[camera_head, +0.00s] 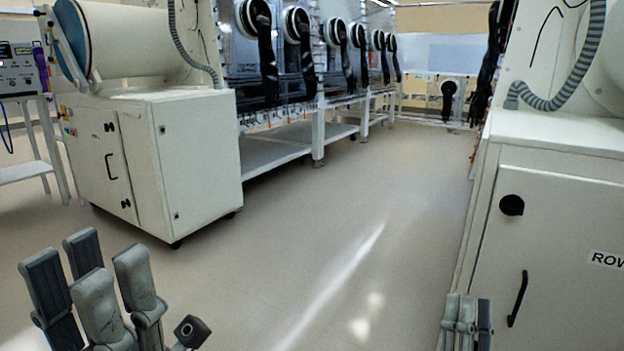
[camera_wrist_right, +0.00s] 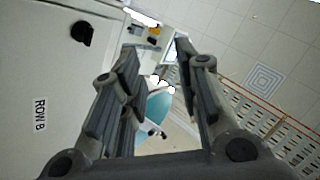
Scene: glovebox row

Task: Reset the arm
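My left gripper (camera_head: 88,262) is at the lower left of the head view, with its grey fingers pointing up and spread apart. Nothing shows between them. My right gripper (camera_head: 467,312) is partly in view at the bottom right of the head view, close to the front of the white cabinet. In the right wrist view my right gripper (camera_wrist_right: 157,58) has its two fingers apart with nothing held between them. Most of both arms is out of view.
A white cabinet with a black handle (camera_head: 517,298) stands close at right, labelled ROW. Another white cabinet (camera_head: 160,160) stands at left, with a white cylinder (camera_head: 140,42) above. Gloveboxes with black gloves (camera_head: 306,55) line the back. The aisle floor (camera_head: 340,230) is clear.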

